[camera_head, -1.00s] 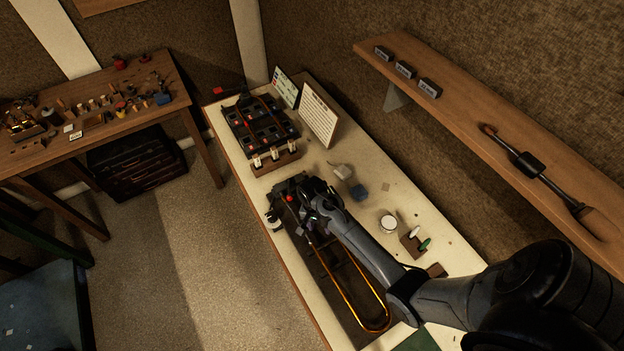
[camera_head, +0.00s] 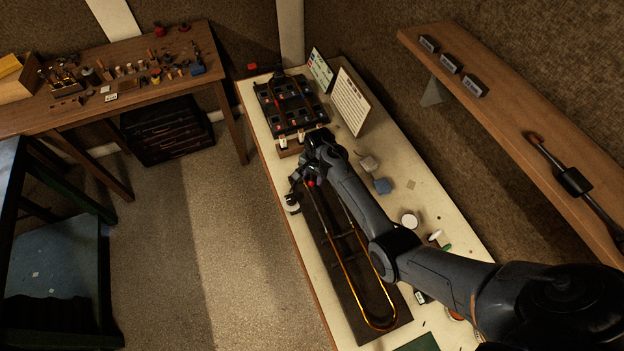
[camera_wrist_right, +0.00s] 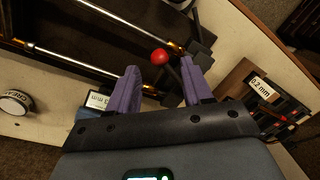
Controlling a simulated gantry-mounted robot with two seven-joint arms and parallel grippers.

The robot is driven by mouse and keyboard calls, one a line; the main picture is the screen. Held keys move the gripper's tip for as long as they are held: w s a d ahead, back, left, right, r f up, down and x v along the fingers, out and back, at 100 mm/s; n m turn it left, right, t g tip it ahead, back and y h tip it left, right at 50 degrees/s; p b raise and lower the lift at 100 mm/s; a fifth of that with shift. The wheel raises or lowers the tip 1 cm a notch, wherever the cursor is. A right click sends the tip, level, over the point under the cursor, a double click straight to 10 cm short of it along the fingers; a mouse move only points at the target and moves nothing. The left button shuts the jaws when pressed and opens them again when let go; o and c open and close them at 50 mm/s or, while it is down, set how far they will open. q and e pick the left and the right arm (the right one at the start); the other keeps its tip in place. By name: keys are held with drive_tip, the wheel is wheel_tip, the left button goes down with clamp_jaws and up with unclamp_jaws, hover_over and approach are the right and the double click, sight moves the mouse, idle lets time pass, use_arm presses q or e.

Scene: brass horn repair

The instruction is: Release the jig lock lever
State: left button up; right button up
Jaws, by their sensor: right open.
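The jig (camera_head: 372,300) lies along the left edge of the bench and carries a long brass slide (camera_head: 352,285). The lock lever's red ball knob (camera_head: 311,183) shows at the jig's far end, just under my right gripper (camera_head: 309,172). In the right wrist view the red knob (camera_wrist_right: 160,56) appears between and slightly beyond the two purple fingertips of my right gripper (camera_wrist_right: 160,68). The fingers are apart and I see no grip on the knob. The lever's dark stem is only partly visible. My left gripper is not in view.
Behind the gripper stand a wooden block with white tags (camera_head: 300,143) and a black tray (camera_head: 290,104). A blue block (camera_head: 383,186) and a white round tin (camera_head: 409,220) lie to the right. A shelf (camera_head: 500,110) runs along the right wall.

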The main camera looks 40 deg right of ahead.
sight(312, 181)
drive_tip(key=shift+w+f, duration=0.15)
drive_tip(key=shift+f, duration=1.55)
